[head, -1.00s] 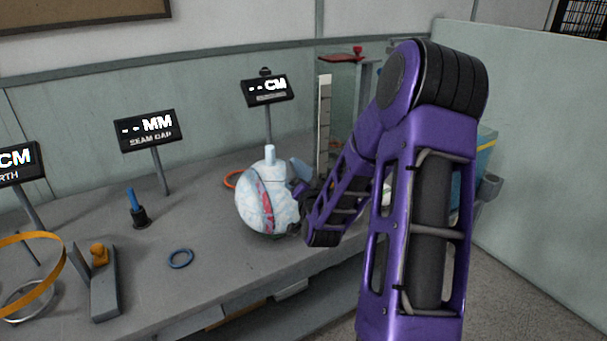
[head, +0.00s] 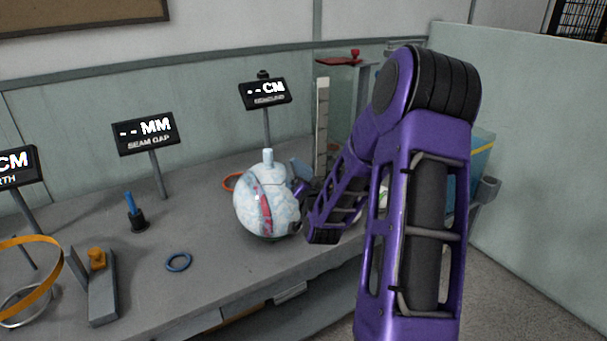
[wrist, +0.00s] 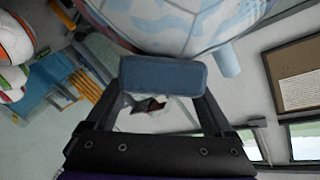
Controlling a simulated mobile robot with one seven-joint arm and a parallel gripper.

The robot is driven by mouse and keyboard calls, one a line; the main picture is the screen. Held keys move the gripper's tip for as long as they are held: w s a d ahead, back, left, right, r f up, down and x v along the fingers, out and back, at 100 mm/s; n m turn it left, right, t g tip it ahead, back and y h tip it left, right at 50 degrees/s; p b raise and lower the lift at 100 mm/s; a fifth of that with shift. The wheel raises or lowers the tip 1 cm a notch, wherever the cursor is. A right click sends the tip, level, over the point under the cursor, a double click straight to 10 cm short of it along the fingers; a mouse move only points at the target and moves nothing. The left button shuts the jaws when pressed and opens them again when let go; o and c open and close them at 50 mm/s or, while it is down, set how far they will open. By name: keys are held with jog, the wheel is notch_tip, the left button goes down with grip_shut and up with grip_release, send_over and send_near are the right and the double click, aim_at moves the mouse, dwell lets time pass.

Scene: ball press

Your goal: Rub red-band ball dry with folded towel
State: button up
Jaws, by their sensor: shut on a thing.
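The white and pale-blue ball with a red band (head: 265,214) stands on the grey bench, with a pale-blue peg at its top. It fills the top of the wrist view (wrist: 190,22). My gripper (wrist: 162,85) is shut on the folded blue towel (wrist: 163,76), which sits between the fingertips. The towel is right by the ball's surface; I cannot tell for sure that they touch.
A water tank (head: 481,160) is behind my arm.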

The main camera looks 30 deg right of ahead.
jog(key=shift+s+a, duration=0.6)
jog(key=shift+w+d, duration=1.05)
jog(key=shift+d, duration=0.1)
dwell(4.8)
jog(key=shift+s+a, duration=0.1)
jog(key=shift+a, duration=0.05)
jog(key=shift+s+a, duration=0.95)
jog(key=shift+a, duration=0.05)
jog(key=shift+r, duration=0.1)
jog(key=shift+s+d+r+p, duration=0.3)
jog(key=shift+s+d+r, duration=0.2)
jog(key=shift+r, duration=0.2)
jog(key=shift+s+d+r+p, duration=0.35)
jog(key=shift+s+d+r, duration=0.15)
jog(key=shift+r, duration=0.25)
jog(key=shift+s+d+r+p, duration=0.3)
jog(key=shift+s+d+r, duration=0.15)
jog(key=shift+r, duration=0.25)
